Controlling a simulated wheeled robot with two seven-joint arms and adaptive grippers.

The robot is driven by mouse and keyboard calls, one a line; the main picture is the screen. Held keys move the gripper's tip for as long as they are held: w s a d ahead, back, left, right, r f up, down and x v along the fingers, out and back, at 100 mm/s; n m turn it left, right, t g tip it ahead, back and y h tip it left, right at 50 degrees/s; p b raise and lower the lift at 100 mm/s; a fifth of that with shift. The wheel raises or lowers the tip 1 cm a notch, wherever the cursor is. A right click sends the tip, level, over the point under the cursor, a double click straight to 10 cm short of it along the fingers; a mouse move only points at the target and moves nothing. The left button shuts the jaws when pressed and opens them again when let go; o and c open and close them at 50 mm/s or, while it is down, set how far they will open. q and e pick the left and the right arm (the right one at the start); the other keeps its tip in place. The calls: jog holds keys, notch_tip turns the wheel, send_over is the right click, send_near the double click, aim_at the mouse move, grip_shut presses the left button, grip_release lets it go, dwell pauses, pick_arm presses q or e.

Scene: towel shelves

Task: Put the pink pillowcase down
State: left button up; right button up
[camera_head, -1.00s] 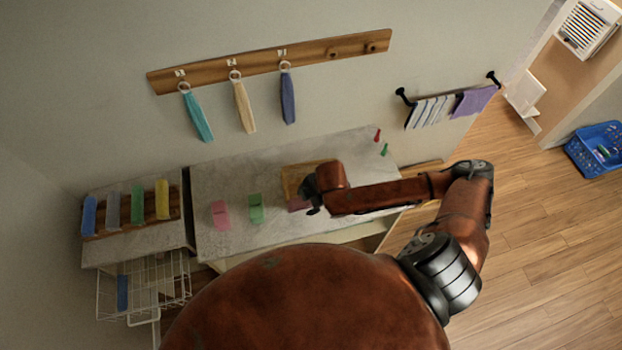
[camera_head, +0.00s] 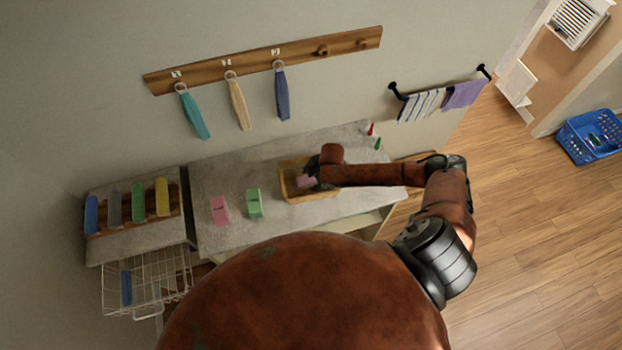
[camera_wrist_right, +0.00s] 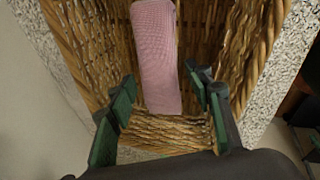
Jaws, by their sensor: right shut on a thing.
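The pink pillowcase (camera_head: 306,181) is a folded pink cloth at my right gripper (camera_head: 314,172), over the wicker basket (camera_head: 284,183) in the head view. In the right wrist view the pillowcase (camera_wrist_right: 158,55) lies lengthwise between the fingers of the gripper (camera_wrist_right: 163,85), inside the outline of the basket walls (camera_wrist_right: 245,45). The gripper is shut on it, though gaps show beside the cloth in this view. I cannot tell whether the cloth touches the basket floor. My left gripper is not in view.
Another folded pink cloth (camera_head: 220,210) and a green one (camera_head: 254,203) lie on the counter (camera_head: 235,175) left of the basket. Small red (camera_head: 371,129) and green (camera_head: 377,143) items stand at the back right. A wire basket (camera_head: 150,280) hangs at the left.

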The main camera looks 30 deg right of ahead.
jog(key=shift+f, duration=0.55)
jog(key=o, duration=1.2)
jog(key=shift+f, duration=0.1)
jog(key=b+v, duration=0.1)
jog(key=v, duration=1.1)
